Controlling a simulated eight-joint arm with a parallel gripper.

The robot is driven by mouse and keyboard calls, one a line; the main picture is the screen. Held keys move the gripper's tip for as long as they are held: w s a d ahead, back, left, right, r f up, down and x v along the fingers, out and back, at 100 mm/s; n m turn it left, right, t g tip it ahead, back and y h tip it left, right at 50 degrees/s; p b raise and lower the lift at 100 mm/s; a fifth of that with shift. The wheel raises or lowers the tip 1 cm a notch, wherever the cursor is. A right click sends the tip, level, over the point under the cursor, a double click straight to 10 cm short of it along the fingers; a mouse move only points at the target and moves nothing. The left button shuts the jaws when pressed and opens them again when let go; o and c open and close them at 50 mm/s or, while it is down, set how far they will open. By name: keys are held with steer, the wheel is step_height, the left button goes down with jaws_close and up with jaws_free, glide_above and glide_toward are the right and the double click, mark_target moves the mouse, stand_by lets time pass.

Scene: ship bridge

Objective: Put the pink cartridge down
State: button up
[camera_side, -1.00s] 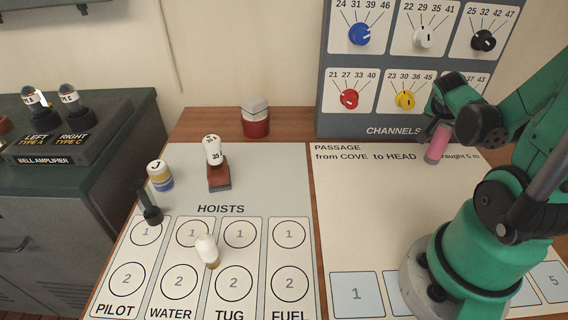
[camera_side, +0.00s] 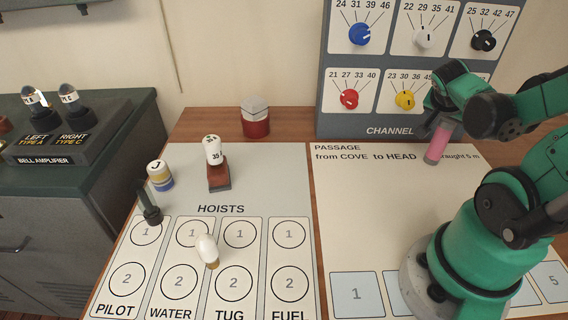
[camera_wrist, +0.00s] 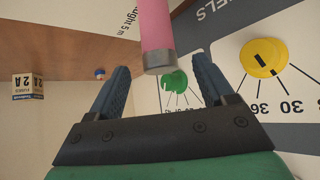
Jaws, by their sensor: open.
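The pink cartridge (camera_side: 438,145) appears to stand on the upper part of the white passage sheet (camera_side: 380,210), leaning slightly right in the side view. My gripper (camera_side: 438,104) is right at its upper end in that view, and its fingers are partly hidden. In the wrist view my gripper (camera_wrist: 161,63) has its two dark fingers spread wide. The pink cartridge (camera_wrist: 155,32) shows there just past and between the fingertips, with a visible gap on both sides. Its far end is cut off by the picture's top edge.
The channels panel (camera_side: 375,118) with coloured knobs rises close behind the cartridge. On the left, the hoists sheet (camera_side: 262,180) holds several small pieces, including a white one (camera_side: 207,250). A red and grey container (camera_side: 255,118) stands at the back. The middle of the passage sheet is clear.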

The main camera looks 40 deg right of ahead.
steer(key=v, duration=0.8)
steer(key=w+a+f+n+t+y, duration=0.1)
steer(key=w+a+n+t+y, duration=0.2)
steer(key=w+a+n, duration=0.3)
steer(key=w+a+f+n+t+y, duration=0.1)
steer(key=w+a+n+t+y, duration=0.3)
steer(key=a+n, duration=0.8)
steer(key=shift+w+a+y, duration=0.3)
steer(key=shift+w+y, duration=0.65)
steer(key=shift+y, duration=0.05)
steer(key=shift+f, duration=0.1)
